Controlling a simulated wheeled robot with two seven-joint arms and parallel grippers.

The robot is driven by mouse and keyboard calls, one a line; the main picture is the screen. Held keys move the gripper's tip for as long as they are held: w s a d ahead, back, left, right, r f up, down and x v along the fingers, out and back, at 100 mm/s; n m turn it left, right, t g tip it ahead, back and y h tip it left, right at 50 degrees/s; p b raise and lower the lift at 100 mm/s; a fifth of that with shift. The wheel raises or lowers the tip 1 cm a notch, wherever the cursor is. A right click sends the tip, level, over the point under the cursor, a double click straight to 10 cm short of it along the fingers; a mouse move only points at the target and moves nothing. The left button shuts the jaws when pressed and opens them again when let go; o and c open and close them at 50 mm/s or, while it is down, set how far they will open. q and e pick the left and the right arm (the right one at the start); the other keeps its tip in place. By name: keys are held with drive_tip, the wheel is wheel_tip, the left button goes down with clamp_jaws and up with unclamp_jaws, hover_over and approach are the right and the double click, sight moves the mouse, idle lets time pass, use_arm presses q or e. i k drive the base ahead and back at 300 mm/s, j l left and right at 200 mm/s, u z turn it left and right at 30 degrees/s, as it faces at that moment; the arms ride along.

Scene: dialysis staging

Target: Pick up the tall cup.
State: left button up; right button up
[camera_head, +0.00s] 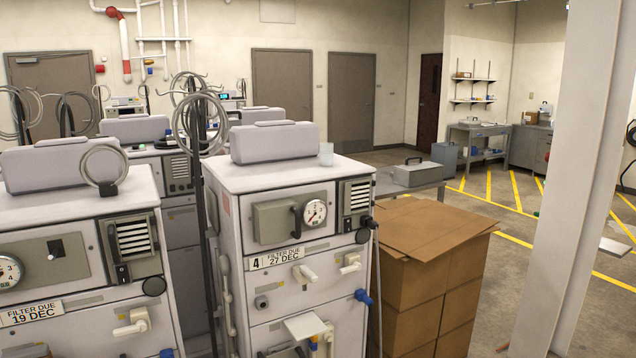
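A small pale, translucent cup (326,154) stands upright on the top of the white dialysis machine (345,167) labelled "4 FILTER DUE 27 DEC". It is at the right end of the top, just beside the long grey-lilac box (272,143) there. It is the only cup I can make out. Neither of my grippers shows in the head view.
Another machine (75,205) stands at left, with coiled hoses (197,120) on a pole between the two. Stacked cardboard boxes (430,270) stand right of the cup's machine. A white pillar (580,180) rises at right. Floor with yellow lines lies open behind.

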sight(326, 148)
drive_tip(key=i+l, duration=0.35)
drive_tip(key=i+l+z, duration=0.1)
drive_tip(key=i+l, duration=0.25)
drive_tip(key=i, duration=0.15)
drive_tip(key=i+l+z, duration=0.1)
drive_tip(key=i+l, duration=0.2)
drive_tip(key=i, duration=0.15)
